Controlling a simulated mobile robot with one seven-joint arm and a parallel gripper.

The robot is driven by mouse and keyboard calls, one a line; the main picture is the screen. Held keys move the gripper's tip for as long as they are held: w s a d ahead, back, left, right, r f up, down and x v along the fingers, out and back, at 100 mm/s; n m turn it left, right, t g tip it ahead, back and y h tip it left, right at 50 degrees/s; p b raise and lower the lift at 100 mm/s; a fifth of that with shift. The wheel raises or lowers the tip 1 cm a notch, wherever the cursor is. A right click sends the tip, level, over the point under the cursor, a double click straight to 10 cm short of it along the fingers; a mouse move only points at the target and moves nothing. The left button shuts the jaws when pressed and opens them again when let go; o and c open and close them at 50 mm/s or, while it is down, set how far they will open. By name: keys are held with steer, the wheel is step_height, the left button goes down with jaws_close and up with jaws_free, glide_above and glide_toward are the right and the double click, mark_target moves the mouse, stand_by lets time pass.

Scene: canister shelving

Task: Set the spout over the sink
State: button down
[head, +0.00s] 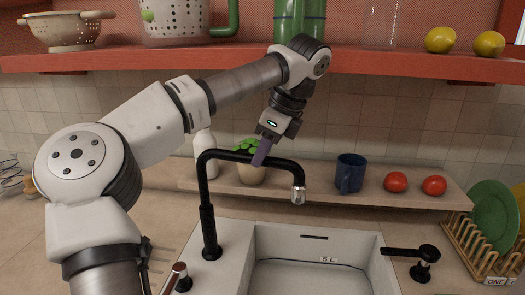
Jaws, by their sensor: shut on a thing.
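The black spout (229,154) rises from its base at the left of the sink, bends over to the right and ends in a downturned silver tip (299,195). The white sink (232,262) lies below, with its basin at the bottom centre. In the picture the tip shows above the basin's back edge; its exact depth over the basin is hard to judge. My gripper (262,151) comes down from above and is shut on the spout's horizontal part, near its middle. The fingertips are partly hidden.
A low shelf (330,196) behind the spout holds a potted plant (250,174), blue mug (350,173) and two tomatoes (395,181). A red shelf (400,63) runs above. A black lever (421,262) and a plate rack (485,255) stand right of the sink.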

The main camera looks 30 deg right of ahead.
steer(key=shift+w+r, duration=0.1)
steer(key=shift+r, duration=0.05)
steer(key=c, duration=1.3)
jaws_free()
steer(key=shift+d, duration=0.1)
steer(key=shift+o, duration=0.2)
steer(key=shift+w, duration=0.1)
